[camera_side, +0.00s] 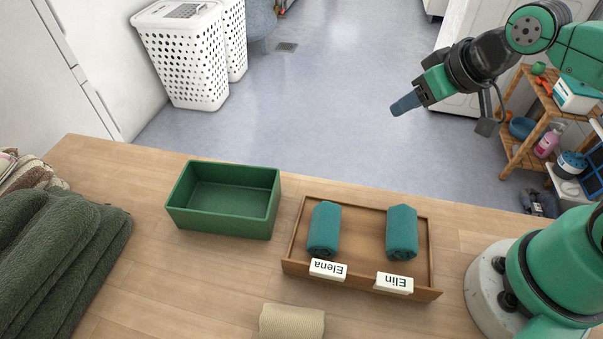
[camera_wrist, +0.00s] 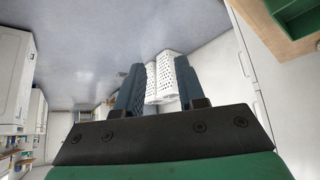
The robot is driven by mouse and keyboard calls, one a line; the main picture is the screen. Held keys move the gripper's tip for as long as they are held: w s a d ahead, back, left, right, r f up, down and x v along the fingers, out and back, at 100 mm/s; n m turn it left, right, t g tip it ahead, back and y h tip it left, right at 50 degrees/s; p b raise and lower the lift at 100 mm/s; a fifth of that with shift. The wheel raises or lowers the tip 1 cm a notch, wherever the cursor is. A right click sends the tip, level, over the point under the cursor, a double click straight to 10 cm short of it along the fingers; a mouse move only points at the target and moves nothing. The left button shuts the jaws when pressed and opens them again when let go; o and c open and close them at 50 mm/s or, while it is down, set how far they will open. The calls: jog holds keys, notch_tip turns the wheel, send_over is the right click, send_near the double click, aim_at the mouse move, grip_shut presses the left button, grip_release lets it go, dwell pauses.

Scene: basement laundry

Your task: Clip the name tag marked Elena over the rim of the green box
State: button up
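The green box (camera_side: 243,223) stands empty and open-topped on the wooden table, left of the tray. A corner of the green box also shows at the top right of the wrist view (camera_wrist: 297,24). The white name tag marked Elena (camera_side: 328,269) sits on the front rim of the wooden tray (camera_side: 352,283), in front of a rolled teal towel. A second white tag marked Elin (camera_side: 394,283) sits on the same rim to its right. My gripper (camera_side: 401,106) is raised above and behind the table, away from both tags. In the wrist view my gripper (camera_wrist: 160,83) has its fingers apart with nothing between them.
Two rolled teal towels (camera_side: 324,229) (camera_side: 402,233) lie in the tray. A beige rolled cloth (camera_side: 291,321) lies in front of it. Dark green folded towels (camera_side: 58,250) fill the table's left end. White laundry baskets (camera_side: 186,58) stand on the floor behind. Bare tabletop lies around the box.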

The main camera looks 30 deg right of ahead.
jog(key=s+a+f+n+g+y, duration=0.1)
jog(key=a+f+n+g, duration=0.2)
jog(key=a, duration=0.6)
jog(key=n+g+h, duration=0.1)
jog(key=n+g, duration=0.3)
jog(key=n, duration=0.2)
send_over(329, 267)
notch_tip(329, 267, down, 3)
jog(key=shift+w+r, duration=0.15)
jog(key=shift+f, duration=2.8)
jog(key=shift+c, duration=0.2)
grip_shut()
